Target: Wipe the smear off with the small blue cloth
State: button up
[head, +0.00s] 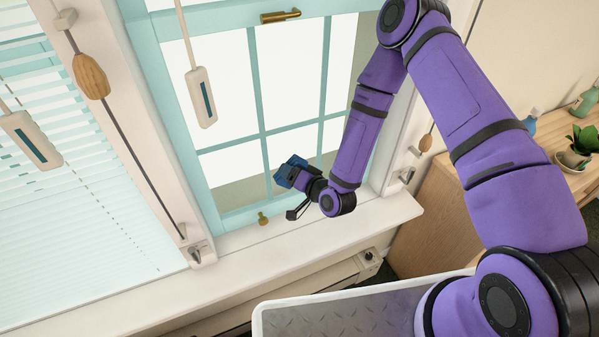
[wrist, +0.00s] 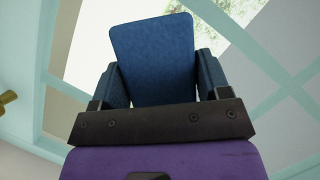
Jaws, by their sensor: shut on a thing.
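The small blue cloth (wrist: 153,55) is in my gripper (wrist: 158,75), which is shut on it. In the head view the blue cloth (head: 291,170) shows at the end of my gripper (head: 297,176), in front of the lower part of the window (head: 259,80). In the wrist view the cloth spans between the two fingers and stands out beyond them. I cannot tell whether it touches the glass. No smear can be made out in either view; the cloth and my arm hide part of the panes.
A white sill (head: 330,235) runs below the window. A brass knob (head: 263,219) and a brass handle (head: 280,16) sit on the frame. Blinds (head: 80,150) and hanging cord pulls are at left. A wooden cabinet (head: 440,195) with a potted plant (head: 582,140) stands at right.

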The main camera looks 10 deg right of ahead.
aim_at(283, 179)
jog(key=shift+s+a, duration=0.2)
jog(key=shift+a, duration=0.75)
jog(key=shift+s+a, duration=0.2)
jog(key=shift+a, duration=0.75)
jog(key=s+d, duration=0.1)
jog(key=s, duration=0.4)
jog(key=shift+s+d, duration=0.35)
jog(key=shift+s, duration=0.05)
jog(key=shift+s+d, duration=0.2)
jog(key=shift+s, duration=0.55)
jog(key=shift+s+d, duration=0.2)
jog(key=shift+s, duration=0.5)
